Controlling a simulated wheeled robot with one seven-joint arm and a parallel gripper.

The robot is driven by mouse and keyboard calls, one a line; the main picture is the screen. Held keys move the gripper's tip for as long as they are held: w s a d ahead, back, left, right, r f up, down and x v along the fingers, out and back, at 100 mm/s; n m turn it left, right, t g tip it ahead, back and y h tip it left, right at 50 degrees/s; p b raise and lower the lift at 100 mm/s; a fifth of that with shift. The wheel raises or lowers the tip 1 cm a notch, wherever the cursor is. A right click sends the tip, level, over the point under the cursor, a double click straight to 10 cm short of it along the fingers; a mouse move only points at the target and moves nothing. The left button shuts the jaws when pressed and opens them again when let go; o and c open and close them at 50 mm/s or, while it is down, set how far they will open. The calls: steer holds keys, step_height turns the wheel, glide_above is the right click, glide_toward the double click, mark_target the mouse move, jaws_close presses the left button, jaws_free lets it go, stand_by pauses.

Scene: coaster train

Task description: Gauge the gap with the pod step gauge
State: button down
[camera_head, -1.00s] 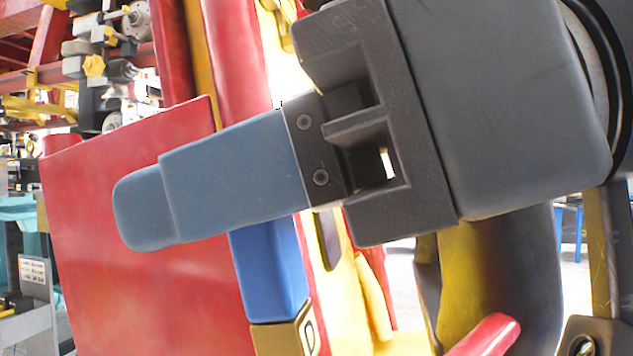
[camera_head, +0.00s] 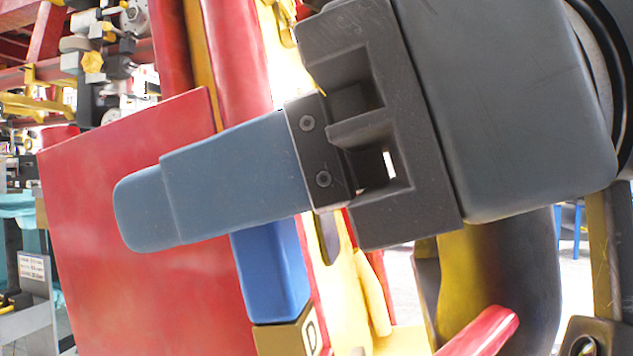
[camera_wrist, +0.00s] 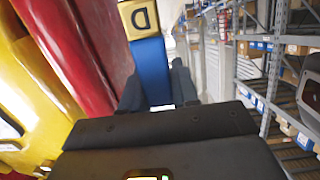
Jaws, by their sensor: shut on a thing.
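The pod step gauge is a blue bar (camera_head: 270,275) with a tan block marked "D" (camera_head: 290,338) at its lower end. In the head view, the near finger of my gripper (camera_head: 145,208) covers the bar's upper part. My gripper is shut on the blue bar. The wrist view also shows the blue bar (camera_wrist: 152,70) between the fingers, with the "D" block (camera_wrist: 140,18) at the far end. The gauge is held beside red and yellow coaster parts. I cannot tell from either view where the gap is or whether the gauge touches anything.
A large red panel (camera_head: 140,230) stands behind the fingers. A red column (camera_head: 240,60) and a yellow part (camera_head: 345,290) are close to the gauge. The wrist view shows grey shelving with boxes (camera_wrist: 250,85) on the right and an open aisle between.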

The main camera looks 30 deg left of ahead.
steer(key=shift+d+f+b, duration=0.2)
steer(key=shift+f+b, duration=0.35)
steer(key=shift+f, duration=0.6)
stand_by(3.8)
steer(key=shift+r, duration=0.1)
step_height(320, 180, up, 8)
steer(key=a+p, duration=0.1)
steer(key=p, duration=0.6)
steer(key=shift+s+a, duration=0.2)
steer(key=shift+a, duration=0.2)
stand_by(0.6)
stand_by(0.8)
